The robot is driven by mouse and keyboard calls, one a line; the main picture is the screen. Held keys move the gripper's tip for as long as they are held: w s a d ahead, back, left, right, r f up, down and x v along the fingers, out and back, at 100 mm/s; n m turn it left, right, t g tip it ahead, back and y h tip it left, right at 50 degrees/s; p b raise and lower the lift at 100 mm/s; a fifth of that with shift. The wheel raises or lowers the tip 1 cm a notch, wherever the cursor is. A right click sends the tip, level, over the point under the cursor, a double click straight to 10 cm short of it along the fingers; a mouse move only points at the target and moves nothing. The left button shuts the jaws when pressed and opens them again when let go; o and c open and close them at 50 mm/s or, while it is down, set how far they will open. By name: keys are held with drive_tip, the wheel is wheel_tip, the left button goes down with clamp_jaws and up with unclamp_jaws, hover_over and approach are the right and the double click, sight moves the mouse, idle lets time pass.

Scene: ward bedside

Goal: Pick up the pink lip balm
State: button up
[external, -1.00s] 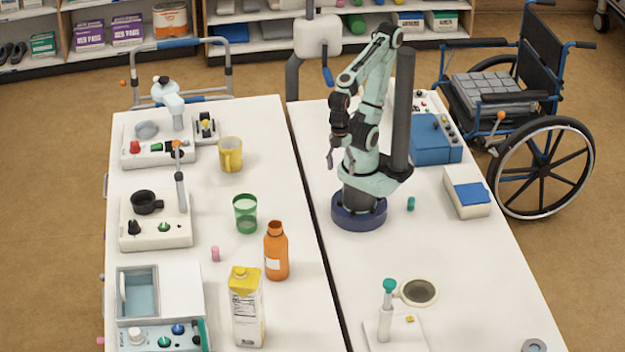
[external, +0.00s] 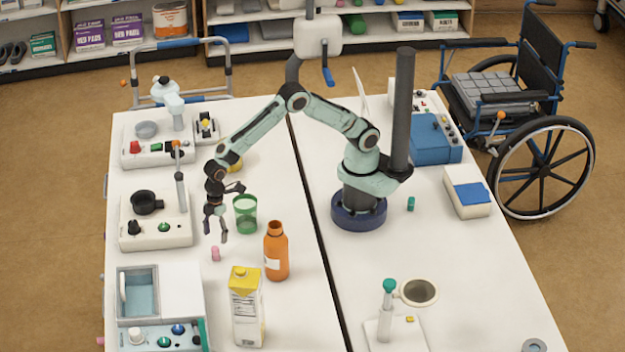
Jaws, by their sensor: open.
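The pink lip balm (external: 215,254) is a small upright cylinder on the left white table, left of the orange bottle. My gripper (external: 216,238) points down just above and behind it in the picture, with its fingers apart and nothing between them. The fingertips look close to the lip balm's top, but I cannot tell the exact gap. The lip balm is fully visible.
A green cup (external: 245,222) stands right of my gripper. An orange bottle (external: 277,255) and a yellow-topped carton (external: 246,310) are nearby. A yellow mug (external: 235,163) is partly hidden by my arm. A white device with a black cup (external: 155,235) is at left.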

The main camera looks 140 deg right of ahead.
sight(215, 247)
drive_tip(key=f, duration=0.6)
drive_tip(key=shift+w+d+f, duration=0.15)
drive_tip(key=shift+w+f, duration=0.1)
drive_tip(key=shift+f, duration=0.1)
drive_tip(key=c, duration=0.9)
